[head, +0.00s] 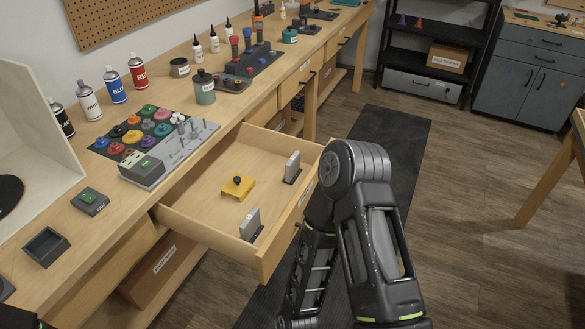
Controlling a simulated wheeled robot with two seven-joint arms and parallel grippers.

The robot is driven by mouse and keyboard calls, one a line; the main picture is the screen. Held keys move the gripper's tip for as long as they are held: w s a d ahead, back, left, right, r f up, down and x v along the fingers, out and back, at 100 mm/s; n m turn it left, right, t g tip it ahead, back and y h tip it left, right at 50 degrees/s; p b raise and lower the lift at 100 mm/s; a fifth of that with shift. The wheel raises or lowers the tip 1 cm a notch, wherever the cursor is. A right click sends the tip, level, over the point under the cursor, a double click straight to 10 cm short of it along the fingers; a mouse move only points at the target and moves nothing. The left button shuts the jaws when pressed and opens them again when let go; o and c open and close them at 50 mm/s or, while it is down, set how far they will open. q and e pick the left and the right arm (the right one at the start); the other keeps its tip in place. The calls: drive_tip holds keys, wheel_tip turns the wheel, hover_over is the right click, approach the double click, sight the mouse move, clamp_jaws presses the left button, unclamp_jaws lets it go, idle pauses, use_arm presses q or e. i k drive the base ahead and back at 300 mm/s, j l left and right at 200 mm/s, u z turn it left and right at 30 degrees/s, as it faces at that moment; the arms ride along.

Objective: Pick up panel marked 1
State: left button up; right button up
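An open wooden drawer (205,232) sticks out from the workbench. Inside it, a yellow panel (232,190) with a black knob lies on the drawer floor. Two light grey panels stand upright in dark holders along the drawer's front side, one farther back (292,165) and one nearer (250,222). I cannot read a number on any of these panels, so I cannot tell which is marked 1. My bent right arm is just right of the drawer front and partly overlaps its edge. Neither gripper shows in the view.
Left of the drawer, the bench (112,222) holds a board of colored knobs (150,130), a grey device (142,170), spray cans (113,85) and a small open black box (46,246). Dark shelves (430,50) stand far back.

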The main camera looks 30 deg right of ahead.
sight(292, 169)
drive_tip(key=z, duration=1)
drive_tip(key=i+l+z, duration=0.2)
drive_tip(key=l, duration=0.15)
drive_tip(key=i+l, duration=0.25)
drive_tip(key=l, duration=0.15)
drive_tip(key=i+l, duration=0.2)
drive_tip(key=l, duration=0.15)
drive_tip(key=i+l, duration=0.25)
drive_tip(key=l, duration=0.15)
